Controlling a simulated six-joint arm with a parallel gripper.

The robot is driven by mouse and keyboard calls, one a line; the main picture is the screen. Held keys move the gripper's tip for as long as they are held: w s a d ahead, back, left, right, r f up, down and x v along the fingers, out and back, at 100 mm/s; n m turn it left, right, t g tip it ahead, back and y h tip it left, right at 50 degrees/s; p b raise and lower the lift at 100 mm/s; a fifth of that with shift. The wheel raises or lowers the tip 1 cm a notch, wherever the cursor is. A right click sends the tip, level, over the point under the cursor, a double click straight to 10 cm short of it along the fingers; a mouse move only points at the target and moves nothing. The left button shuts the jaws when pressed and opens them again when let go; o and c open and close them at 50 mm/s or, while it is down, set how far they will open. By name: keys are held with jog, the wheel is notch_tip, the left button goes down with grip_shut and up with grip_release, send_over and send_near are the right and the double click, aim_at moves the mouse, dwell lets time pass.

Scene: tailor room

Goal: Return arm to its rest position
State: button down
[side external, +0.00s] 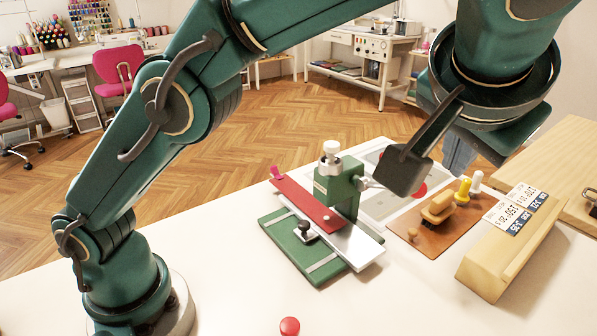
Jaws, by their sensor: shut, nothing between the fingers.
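My green arm reaches across the top of the side view from its base at the lower left. My gripper (404,170), dark grey, hangs below the wrist at the right. It is shut and holds nothing. In the picture it overlaps the area just right of the green press-like device (338,184); I cannot tell how far above the table it is.
The device stands on a green base (318,262) with a red strip (306,204). A brown board (436,222) with small tools, a wooden block (510,245) with labels, and a red knob (289,326) are on the white table (225,285).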

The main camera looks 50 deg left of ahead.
jog(key=a+r+n, duration=0.2)
jog(key=a+r, duration=0.4)
jog(key=a, duration=0.3)
jog(key=s+a+g, duration=0.1)
jog(key=s+a, duration=0.5)
jog(key=a, duration=0.3)
jog(key=s+f+h, duration=0.1)
jog(key=s+f, duration=0.4)
jog(key=f, duration=0.3)
jog(key=s+f+m+g+h, duration=0.1)
jog(key=s+f+h, duration=0.1)
jog(key=s+f, duration=0.4)
jog(key=shift+f, duration=0.85)
jog(key=shift+d, duration=0.1)
